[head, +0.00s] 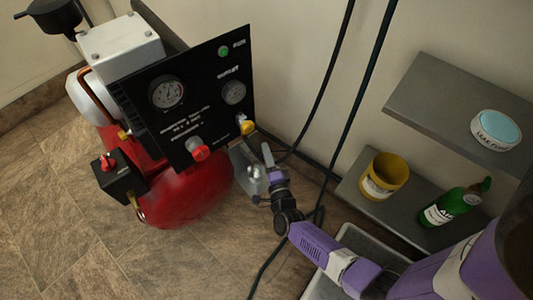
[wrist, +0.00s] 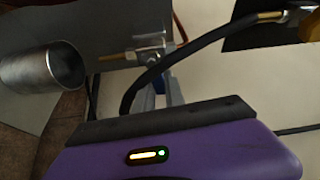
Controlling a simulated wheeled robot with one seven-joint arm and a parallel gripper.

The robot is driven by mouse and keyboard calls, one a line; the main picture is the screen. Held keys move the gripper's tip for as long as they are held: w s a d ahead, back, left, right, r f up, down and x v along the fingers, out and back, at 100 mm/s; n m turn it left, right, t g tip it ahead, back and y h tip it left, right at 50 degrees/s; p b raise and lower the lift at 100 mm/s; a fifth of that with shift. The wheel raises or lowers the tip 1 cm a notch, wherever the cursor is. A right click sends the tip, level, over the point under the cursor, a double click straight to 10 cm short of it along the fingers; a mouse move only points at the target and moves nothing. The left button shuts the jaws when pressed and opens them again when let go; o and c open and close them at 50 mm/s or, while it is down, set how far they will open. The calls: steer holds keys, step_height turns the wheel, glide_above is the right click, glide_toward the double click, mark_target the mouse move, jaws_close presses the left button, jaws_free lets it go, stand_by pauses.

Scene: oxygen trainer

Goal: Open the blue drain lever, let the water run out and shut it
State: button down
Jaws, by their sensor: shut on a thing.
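The blue drain lever (wrist: 147,100) shows only in small part in the wrist view, between the grey fingers of my gripper (wrist: 160,92) and below a metal valve with a brass fitting (wrist: 125,56). My gripper is shut on the lever. A dark hose and the purple wrist body cover much of it, so I cannot tell the lever's angle. In the head view my gripper (head: 264,166) is low beside the right side of the red compressor tank (head: 190,195); the lever is not distinguishable there. No running water is visible.
The black gauge panel (head: 205,110) with red knob (head: 198,148) and yellow knob (head: 246,125) stands above the tank. A metal cylinder (wrist: 42,80) is left of the valve. Shelves at right hold a yellow cup (head: 385,176), green bottle (head: 450,206) and round tin (head: 496,130). Hoses hang along the wall.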

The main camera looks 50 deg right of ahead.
mark_target(261, 156)
steer(key=n+b, duration=0.1)
steer(key=n+t+b, duration=0.1)
steer(key=n, duration=0.1)
steer(key=shift+a+r, duration=0.15)
steer(key=shift+r, duration=0.25)
steer(key=n, duration=0.1)
steer(key=n+t+b, duration=0.1)
steer(key=r+n+b, duration=0.1)
steer(key=shift+w+a+n+t, duration=0.1)
steer(key=shift+a+n+t, duration=0.15)
steer(key=shift+n+t, duration=0.05)
steer(key=shift+w+a+r+n+t+y+b, duration=0.1)
steer(key=shift+a+r+n+t+y+b, duration=0.25)
steer(key=shift+n, duration=0.75)
steer(key=shift+w+a+r+n+t+y+b, duration=0.1)
steer(key=shift+n+t+b, duration=0.4)
steer(key=shift+n, duration=0.6)
steer(key=shift+a+r+n+t+y+b, duration=0.25)
steer(key=shift+n+t+b, duration=0.2)
steer(key=shift+n, duration=0.65)
steer(key=c, duration=1.4)
jaws_free()
steer(key=p+v, duration=0.1)
steer(key=v, duration=0.6)
steer(key=shift+s+a, duration=0.15)
steer(key=shift+s, duration=0.15)
